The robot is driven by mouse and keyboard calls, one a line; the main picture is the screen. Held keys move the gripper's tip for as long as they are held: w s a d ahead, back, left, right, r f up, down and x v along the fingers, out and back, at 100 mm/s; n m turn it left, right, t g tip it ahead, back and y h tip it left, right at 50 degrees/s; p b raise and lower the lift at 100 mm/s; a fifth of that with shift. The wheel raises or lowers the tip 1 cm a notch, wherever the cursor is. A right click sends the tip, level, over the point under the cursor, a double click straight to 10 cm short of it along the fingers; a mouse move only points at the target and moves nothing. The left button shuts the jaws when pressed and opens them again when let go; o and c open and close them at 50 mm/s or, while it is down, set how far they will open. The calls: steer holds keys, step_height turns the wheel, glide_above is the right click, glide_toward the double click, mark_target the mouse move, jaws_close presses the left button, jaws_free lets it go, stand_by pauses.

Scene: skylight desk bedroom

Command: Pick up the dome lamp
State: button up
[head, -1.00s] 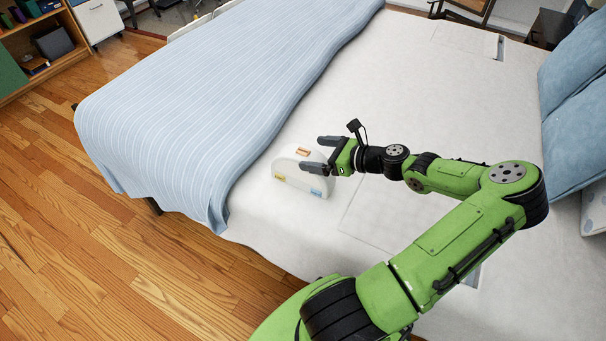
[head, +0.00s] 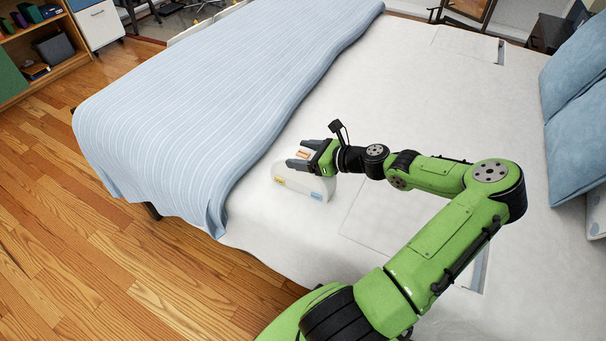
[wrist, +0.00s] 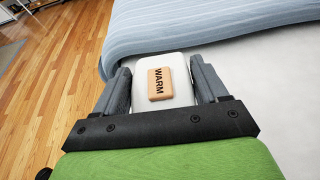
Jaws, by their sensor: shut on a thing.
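The dome lamp (head: 302,187) is a white rounded body standing on the white bed sheet, near the bed's front edge. It has a yellow patch and a blue patch low on its side and a tan label on top. In the wrist view the lamp (wrist: 178,64) shows its label reading "WARM". My gripper (head: 300,158) is shut on the upper part of the lamp, one finger on each side. My gripper (wrist: 164,88) also shows in the wrist view with the lamp between its fingers. The lamp's underside is hidden.
A blue striped blanket (head: 210,105) lies beside the lamp on the left. Blue pillows (head: 578,110) are at the right. A flat pale panel (head: 385,215) lies on the sheet under my arm. The wooden floor (head: 120,240) is open at lower left.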

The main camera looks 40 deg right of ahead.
jaws_close()
